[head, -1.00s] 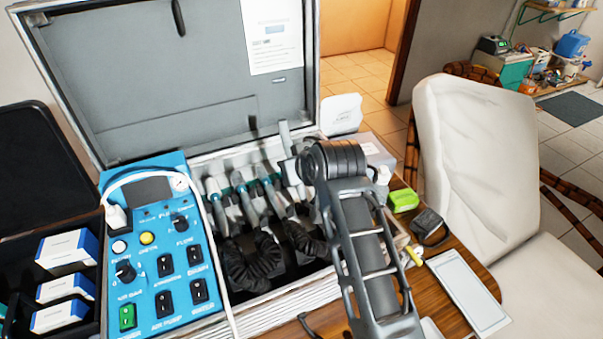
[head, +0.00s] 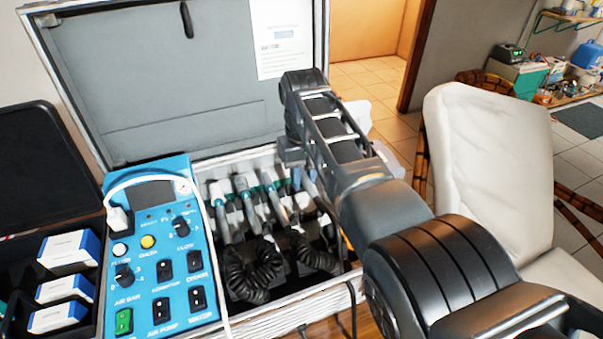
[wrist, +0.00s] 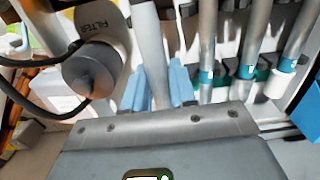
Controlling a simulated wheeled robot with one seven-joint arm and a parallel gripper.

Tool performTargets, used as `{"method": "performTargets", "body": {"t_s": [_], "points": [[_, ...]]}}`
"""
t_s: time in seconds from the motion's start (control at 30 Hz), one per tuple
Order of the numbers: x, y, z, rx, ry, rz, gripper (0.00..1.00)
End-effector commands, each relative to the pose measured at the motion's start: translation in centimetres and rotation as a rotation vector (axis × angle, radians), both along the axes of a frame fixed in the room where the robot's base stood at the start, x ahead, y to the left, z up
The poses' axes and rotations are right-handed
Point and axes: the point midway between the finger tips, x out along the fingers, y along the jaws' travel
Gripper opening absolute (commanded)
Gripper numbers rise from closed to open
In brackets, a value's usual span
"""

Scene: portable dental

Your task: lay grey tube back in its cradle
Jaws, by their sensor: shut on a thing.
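The grey tube (wrist: 150,45) runs between the two light blue fingers of my gripper (wrist: 157,88), which is shut on it. The tube's far end leaves the top of the wrist view. In the head view my gripper is at the right end of the open case, mostly behind my arm, and most of the tube is hidden there. The cradle row (head: 245,187) has teal clips holding several grey handpieces; they also show right of the tube in the wrist view (wrist: 247,73). I cannot tell whether the tube touches its cradle.
The open case (head: 262,322) has its lid (head: 150,90) up behind the row. Black coiled cords (head: 250,272) lie in front of the handpieces. A filter cylinder (wrist: 92,70) stands close left of the tube. The blue control panel (head: 160,250) is left, a white chair (head: 490,165) right.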

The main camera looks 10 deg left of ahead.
Motion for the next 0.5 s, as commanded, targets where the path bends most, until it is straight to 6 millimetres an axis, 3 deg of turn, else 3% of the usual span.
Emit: {"method": "performTargets", "body": {"t_s": [0.5], "points": [[0.0,0.0,-3.5,0.001,0.001,0.0,0.0]]}}
